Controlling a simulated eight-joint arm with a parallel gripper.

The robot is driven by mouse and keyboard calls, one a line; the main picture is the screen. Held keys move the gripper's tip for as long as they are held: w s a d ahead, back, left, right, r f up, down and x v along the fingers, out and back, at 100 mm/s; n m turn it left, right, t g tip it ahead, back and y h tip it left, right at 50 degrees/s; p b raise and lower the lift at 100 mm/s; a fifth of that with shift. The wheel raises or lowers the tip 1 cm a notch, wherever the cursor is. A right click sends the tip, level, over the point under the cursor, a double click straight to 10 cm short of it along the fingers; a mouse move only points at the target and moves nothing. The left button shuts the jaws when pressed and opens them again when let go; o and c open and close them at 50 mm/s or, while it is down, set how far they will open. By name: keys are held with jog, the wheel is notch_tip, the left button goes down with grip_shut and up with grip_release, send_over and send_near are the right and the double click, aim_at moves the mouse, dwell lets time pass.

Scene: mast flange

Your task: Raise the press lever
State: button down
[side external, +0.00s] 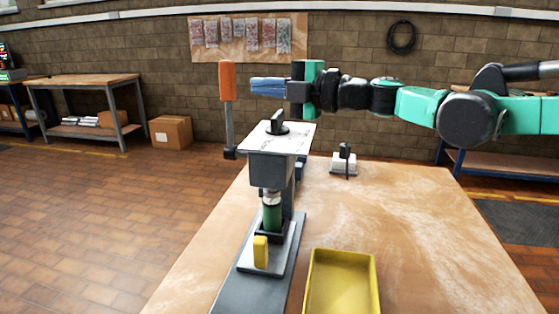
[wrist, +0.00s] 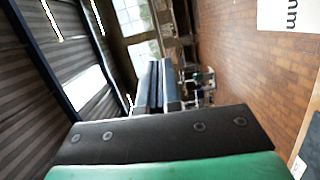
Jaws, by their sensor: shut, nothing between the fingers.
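The press (side external: 275,170) stands on the workbench with a pale top plate and a dark knob. Its lever has an orange handle (side external: 227,80) on a thin grey rod, which stands upright from a dark pivot at the press's left side. My gripper (side external: 252,86) is level with the handle, to its right, with its blue fingers together and pointing left. A small gap shows between the fingertips and the handle in the side view. In the wrist view my gripper (wrist: 160,65) is shut and empty. I cannot make out the lever there.
A green cylinder (side external: 272,214) sits under the press ram, with a yellow piece (side external: 260,252) in front. A yellow tray (side external: 342,285) lies on the workbench (side external: 420,240). A small switch box (side external: 344,163) stands behind. The air around the handle looks free.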

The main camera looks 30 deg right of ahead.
aim_at(232, 78)
jog(key=w+a, duration=0.1)
jog(key=w, duration=0.9)
jog(key=shift+a+f, duration=0.2)
jog(key=shift+a, duration=0.05)
jog(key=shift+w+d+r, duration=0.1)
jog(key=shift+w+d, duration=0.65)
jog(key=shift+d, duration=0.05)
